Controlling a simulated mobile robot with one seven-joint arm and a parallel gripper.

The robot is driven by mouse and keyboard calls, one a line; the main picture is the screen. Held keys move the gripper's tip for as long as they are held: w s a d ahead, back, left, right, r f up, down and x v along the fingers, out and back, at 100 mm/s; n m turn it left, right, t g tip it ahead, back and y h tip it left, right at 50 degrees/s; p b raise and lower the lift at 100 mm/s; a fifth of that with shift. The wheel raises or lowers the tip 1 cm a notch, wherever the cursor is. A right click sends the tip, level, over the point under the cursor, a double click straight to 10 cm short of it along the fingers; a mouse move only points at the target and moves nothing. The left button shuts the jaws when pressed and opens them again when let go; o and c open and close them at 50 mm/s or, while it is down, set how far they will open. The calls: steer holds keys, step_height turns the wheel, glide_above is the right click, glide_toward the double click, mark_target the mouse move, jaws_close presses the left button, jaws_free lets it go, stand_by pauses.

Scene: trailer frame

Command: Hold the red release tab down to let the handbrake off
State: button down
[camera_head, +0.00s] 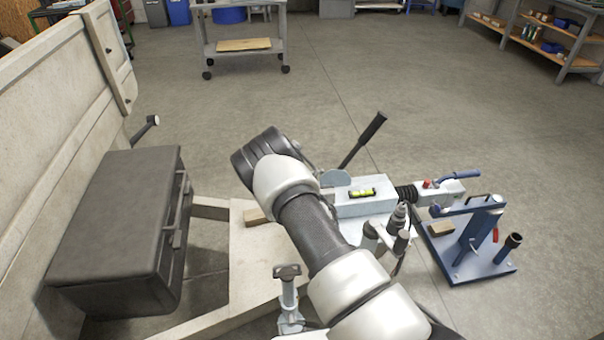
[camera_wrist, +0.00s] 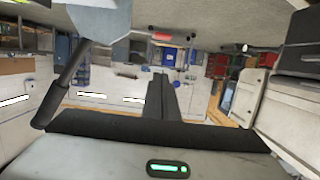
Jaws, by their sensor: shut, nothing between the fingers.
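The handbrake lever (camera_head: 363,140) stands tilted up to the right, with a black grip and a pale quadrant plate (camera_head: 336,178) at its base. In the wrist view, which is upside down, the lever (camera_wrist: 62,85) hangs at the left below the plate (camera_wrist: 100,18). I cannot make out a red release tab on the lever in either view. My gripper (camera_wrist: 161,78) is shut and empty in the middle of the wrist view, apart from the lever. In the head view my wrist hides the fingers, left of the lever.
A dark toolbox (camera_head: 115,225) is at left.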

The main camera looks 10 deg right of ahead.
steer(key=shift+w, duration=0.15)
steer(key=w+f+b, duration=0.4)
steer(key=w+f, duration=0.2)
steer(key=w, duration=0.3)
steer(key=shift+w+f, duration=0.2)
steer(key=shift+w, duration=0.05)
